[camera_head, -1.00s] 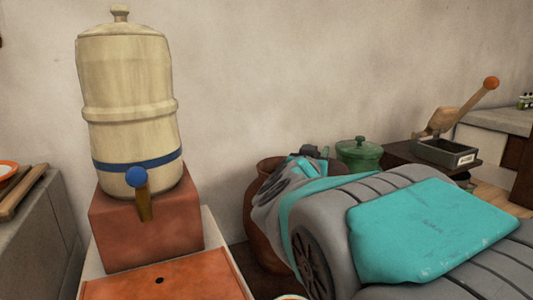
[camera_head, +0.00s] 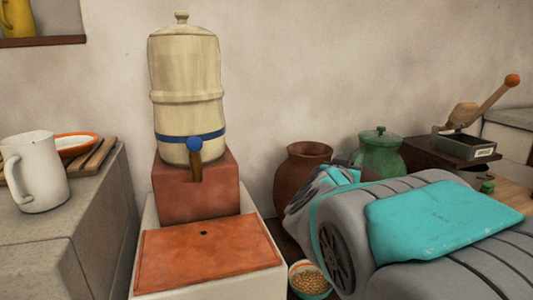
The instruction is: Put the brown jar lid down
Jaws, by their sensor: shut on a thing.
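My arm reaches in from the lower right, and its teal and grey end with my gripper (camera_head: 338,180) is in front of the brown jar (camera_head: 299,172) and the green lidded jar (camera_head: 380,158). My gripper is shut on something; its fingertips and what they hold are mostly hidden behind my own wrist. The brown jar lid cannot be made out in this view. The brown jar stands upright by the wall, with its rim showing and no lid seen on it.
A cream dispenser (camera_head: 188,95) with a blue tap stands on a terracotta block (camera_head: 192,190) behind a terracotta slab (camera_head: 208,255). A white mug (camera_head: 36,172) is on the left counter. A grain bowl (camera_head: 308,278) sits low beside my arm. A wooden grinder (camera_head: 465,145) is at right.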

